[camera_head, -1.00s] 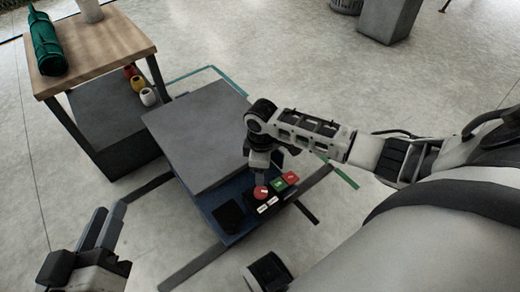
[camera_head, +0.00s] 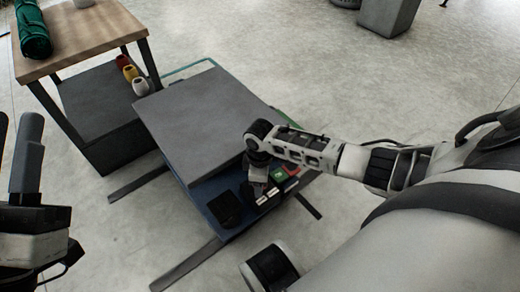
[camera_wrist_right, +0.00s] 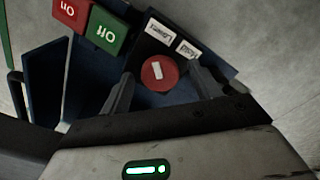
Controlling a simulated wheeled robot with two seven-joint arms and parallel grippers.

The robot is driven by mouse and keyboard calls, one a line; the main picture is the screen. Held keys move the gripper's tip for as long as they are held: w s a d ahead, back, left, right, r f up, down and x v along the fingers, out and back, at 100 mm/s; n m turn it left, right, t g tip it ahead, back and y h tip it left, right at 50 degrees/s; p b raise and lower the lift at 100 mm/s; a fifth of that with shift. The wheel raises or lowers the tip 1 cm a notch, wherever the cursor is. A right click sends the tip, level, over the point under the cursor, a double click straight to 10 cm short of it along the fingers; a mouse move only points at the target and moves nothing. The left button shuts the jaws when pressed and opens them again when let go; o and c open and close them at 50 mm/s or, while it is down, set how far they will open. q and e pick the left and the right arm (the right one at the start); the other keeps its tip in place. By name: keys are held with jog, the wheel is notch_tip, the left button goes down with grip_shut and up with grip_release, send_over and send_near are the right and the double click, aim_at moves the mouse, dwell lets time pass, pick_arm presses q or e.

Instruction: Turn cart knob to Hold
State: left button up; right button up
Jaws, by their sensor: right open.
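The cart (camera_head: 205,120) has a grey flat top and a dark blue control panel (camera_head: 208,187) at its near end. The round red knob (camera_wrist_right: 152,84) with a white pointer mark shows in the right wrist view. Two white labels, "Lower" (camera_wrist_right: 159,31) and one too blurred to read surely (camera_wrist_right: 187,50), lie beside it. My right gripper (camera_wrist_right: 160,72) is open, a finger on each side of the knob; contact cannot be told. In the head view the right gripper (camera_head: 258,175) hides the knob. My left gripper (camera_head: 16,150) is open and empty at the left edge.
A green block (camera_wrist_right: 106,31) and a red block (camera_wrist_right: 72,12), marked Off and On, sit on the panel near the knob. A black pad (camera_head: 225,208) lies on the panel. A wooden-topped table (camera_head: 90,35) with a green roll (camera_head: 33,30) stands behind left.

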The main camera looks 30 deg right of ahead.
jog(key=c, duration=1)
